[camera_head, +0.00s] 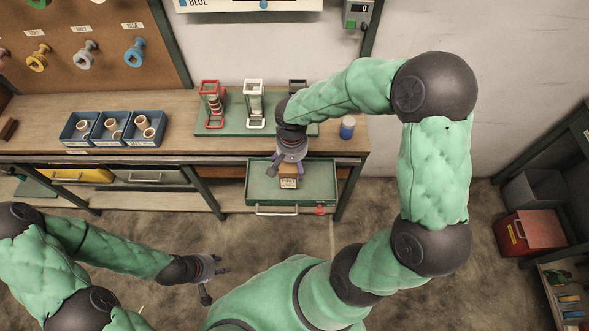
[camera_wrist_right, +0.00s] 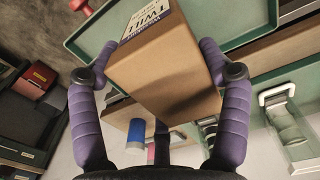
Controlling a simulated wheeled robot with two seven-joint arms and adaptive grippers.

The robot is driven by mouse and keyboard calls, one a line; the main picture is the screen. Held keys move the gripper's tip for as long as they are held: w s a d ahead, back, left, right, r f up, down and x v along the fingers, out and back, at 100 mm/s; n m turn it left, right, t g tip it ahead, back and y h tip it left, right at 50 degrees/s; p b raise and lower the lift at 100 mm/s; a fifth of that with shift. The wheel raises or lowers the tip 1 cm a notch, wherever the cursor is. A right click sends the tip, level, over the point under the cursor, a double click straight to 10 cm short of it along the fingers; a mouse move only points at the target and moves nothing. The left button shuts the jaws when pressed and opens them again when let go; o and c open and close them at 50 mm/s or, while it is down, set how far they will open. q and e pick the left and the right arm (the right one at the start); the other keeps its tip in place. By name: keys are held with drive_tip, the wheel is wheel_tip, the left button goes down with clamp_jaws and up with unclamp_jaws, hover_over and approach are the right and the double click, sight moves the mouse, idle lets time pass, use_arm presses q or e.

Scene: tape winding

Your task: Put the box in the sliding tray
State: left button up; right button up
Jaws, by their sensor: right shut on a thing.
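A small brown cardboard box (camera_head: 289,170) with a white label is in my right gripper (camera_head: 290,157), over the green sliding tray (camera_head: 318,201). The tray is pulled out from under the workbench. In the right wrist view the box (camera_wrist_right: 160,68) sits between the two purple fingers of my right gripper (camera_wrist_right: 156,65), which is shut on it. The green tray rim (camera_wrist_right: 84,45) shows behind the box there. I cannot tell whether the box touches the tray floor. My left gripper (camera_head: 212,280) is low at the left, away from the bench and empty; its fingers look spread.
The workbench (camera_head: 180,105) holds blue bins (camera_head: 112,142) with rolls, a green board (camera_head: 230,130) with red and white frames, and a blue-capped jar (camera_head: 347,127). A red box (camera_head: 530,232) is on the right. The floor (camera_head: 240,235) before the tray is clear.

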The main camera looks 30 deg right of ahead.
drive_tip(key=shift+w+d+f, duration=0.15)
drive_tip(key=shift+d+f, duration=0.15)
drive_tip(key=shift+w+d+f+b, duration=0.15)
drive_tip(key=shift+f+b, duration=0.25)
drive_tip(key=shift+f, duration=0.55)
drive_tip(key=shift+s+d+f+b, duration=0.1)
drive_tip(key=shift+f+b, duration=0.25)
drive_tip(key=shift+f, duration=0.55)
drive_tip(key=shift+f, duration=0.15)
drive_tip(key=o, duration=1.2)
drive_tip(key=shift+r, duration=0.3)
wheel_tip(320, 180, up, 12)
drive_tip(key=p, duration=0.3)
drive_tip(key=shift+f+p, duration=0.15)
drive_tip(key=shift+p, duration=0.15)
